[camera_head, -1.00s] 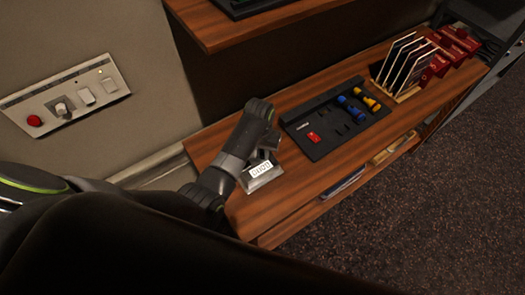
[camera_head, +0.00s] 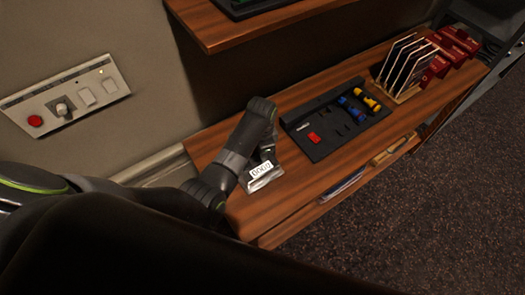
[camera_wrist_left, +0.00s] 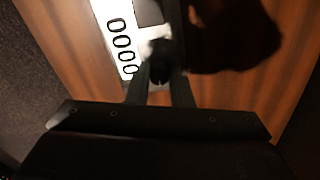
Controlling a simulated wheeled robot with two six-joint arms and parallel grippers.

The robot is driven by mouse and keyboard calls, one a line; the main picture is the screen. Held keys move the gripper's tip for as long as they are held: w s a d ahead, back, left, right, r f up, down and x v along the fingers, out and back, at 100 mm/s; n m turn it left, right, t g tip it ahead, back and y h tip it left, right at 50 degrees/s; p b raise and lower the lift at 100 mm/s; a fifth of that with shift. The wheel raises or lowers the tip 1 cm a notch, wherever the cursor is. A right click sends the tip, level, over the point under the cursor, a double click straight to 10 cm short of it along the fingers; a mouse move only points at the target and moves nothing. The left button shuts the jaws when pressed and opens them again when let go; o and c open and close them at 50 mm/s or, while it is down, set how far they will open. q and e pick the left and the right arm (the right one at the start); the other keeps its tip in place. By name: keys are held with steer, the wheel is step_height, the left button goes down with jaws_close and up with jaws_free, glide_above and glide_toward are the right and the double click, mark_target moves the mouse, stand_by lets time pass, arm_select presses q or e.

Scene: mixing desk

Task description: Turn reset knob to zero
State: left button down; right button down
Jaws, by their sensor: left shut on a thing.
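The counter (camera_head: 258,183) is a small silver box with a white display, standing on the wooden desk at the front left. In the left wrist view its display (camera_wrist_left: 121,45) reads 0000. My left gripper (camera_head: 267,153) is over the counter's back side. In the left wrist view the gripper (camera_wrist_left: 160,80) has its two fingers close together on a small dark knob (camera_wrist_left: 160,68) beside the display. The knob is mostly hidden by the fingers, and its marking cannot be read. My right gripper is not in view.
A black tray (camera_head: 322,149) with red, blue and yellow pieces lies right of the counter. A rack of upright plates (camera_head: 405,62) and red boxes (camera_head: 455,45) stand further right. A wall panel (camera_head: 85,97) with a red button is at left. A shelf (camera_head: 225,30) overhangs behind.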

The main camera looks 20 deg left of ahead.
arm_select(q)
steer(key=shift+m, duration=1.7)
steer(key=c, duration=1.3)
jaws_free()
steer(key=shift+d, duration=0.1)
steer(key=r, duration=0.2)
steer(key=r+b, duration=0.1)
steer(key=r, duration=0.2)
steer(key=r+b, duration=0.1)
steer(key=r, duration=0.2)
steer(key=shift+w+r, duration=0.2)
steer(key=shift+w, duration=0.1)
steer(key=shift+r+p, duration=0.95)
steer(key=shift+r, duration=0.9)
